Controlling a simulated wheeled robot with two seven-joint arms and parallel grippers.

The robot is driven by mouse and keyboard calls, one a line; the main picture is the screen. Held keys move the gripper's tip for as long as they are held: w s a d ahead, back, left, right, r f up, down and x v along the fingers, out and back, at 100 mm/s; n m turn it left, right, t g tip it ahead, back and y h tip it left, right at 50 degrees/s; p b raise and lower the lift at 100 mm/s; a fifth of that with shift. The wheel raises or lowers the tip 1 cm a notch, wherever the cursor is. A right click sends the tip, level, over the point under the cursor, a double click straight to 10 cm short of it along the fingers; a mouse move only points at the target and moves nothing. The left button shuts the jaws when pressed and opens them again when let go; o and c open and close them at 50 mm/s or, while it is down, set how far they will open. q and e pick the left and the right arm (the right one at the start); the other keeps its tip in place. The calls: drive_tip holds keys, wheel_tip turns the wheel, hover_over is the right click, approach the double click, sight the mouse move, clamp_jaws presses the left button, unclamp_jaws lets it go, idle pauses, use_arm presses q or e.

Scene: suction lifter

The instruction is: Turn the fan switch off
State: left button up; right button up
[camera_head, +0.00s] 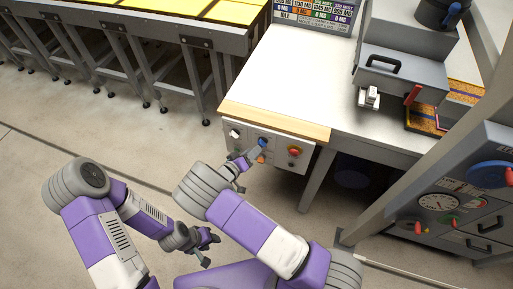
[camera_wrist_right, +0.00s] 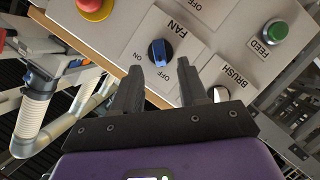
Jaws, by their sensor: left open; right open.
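The fan switch (camera_wrist_right: 160,52) is a round blue knob beside a FAN label, with ON and OFF printed near it. Its light mark points down in the right wrist view; I cannot tell for sure which word it meets. It also shows in the head view (camera_head: 263,142) on the front panel (camera_head: 277,149). My right gripper (camera_wrist_right: 161,74) is open and empty just in front of the knob. Its fingertips lie either side of the knob's lower edge, apparently not touching it. My left gripper (camera_head: 210,248) is open and empty, low over the floor, away from the panel.
A red button on yellow (camera_wrist_right: 95,6), a green FEED button (camera_wrist_right: 275,31) and a BRUSH knob (camera_wrist_right: 219,94) share the panel. The wooden table edge (camera_head: 275,121) runs above it. A gauge cabinet (camera_head: 446,218) stands at right.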

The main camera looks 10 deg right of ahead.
drive_tip(key=v, duration=0.3)
idle(0.5)
drive_tip(key=s+d+f+g+y, duration=0.2)
drive_tip(key=s+d+f+y, duration=0.15)
drive_tip(key=f, duration=0.35)
drive_tip(key=s+d+f+g+y, duration=0.2)
drive_tip(key=s+f+y, duration=0.2)
drive_tip(key=f, duration=0.3)
drive_tip(key=s+a+m+g+y, duration=0.1)
drive_tip(key=s+y, duration=0.3)
drive_tip(key=s, duration=0.4)
drive_tip(key=s+a+m+g+y+b, duration=0.1)
drive_tip(key=s+a+g+y, duration=0.3)
drive_tip(key=s, duration=0.4)
drive_tip(key=shift+s+r, duration=0.2)
drive_tip(key=shift+r, duration=0.15)
